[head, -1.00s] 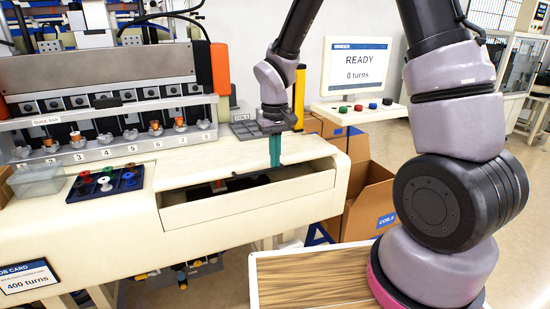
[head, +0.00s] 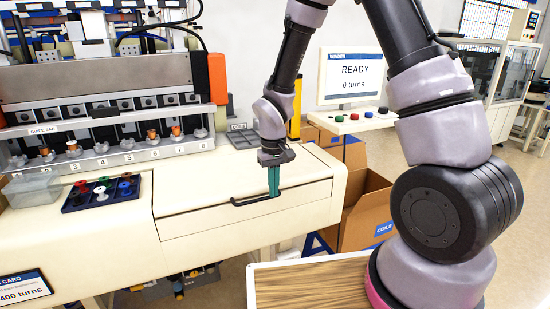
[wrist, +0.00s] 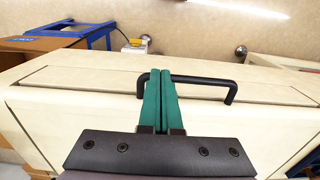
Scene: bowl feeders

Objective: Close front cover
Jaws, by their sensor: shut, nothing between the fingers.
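The front cover (head: 290,202) is a cream panel on the front of the bench. It now lies flush with the cream top, with only thin seams around it. Its black bar handle (head: 240,201) runs along the cover, and it also shows in the wrist view (wrist: 205,80). My gripper (head: 274,194) points down at the right part of the handle with its green fingers shut and empty. In the wrist view my gripper (wrist: 160,75) has its fingers pressed together across the handle bar. I cannot tell whether they touch it.
A dark tray of coloured spools (head: 101,192) and a clear bin (head: 32,188) sit left on the bench. The winding machine (head: 105,95) stands behind. Cardboard boxes (head: 365,215) stand right of the bench. The monitor (head: 355,75) reads READY, 0 turns.

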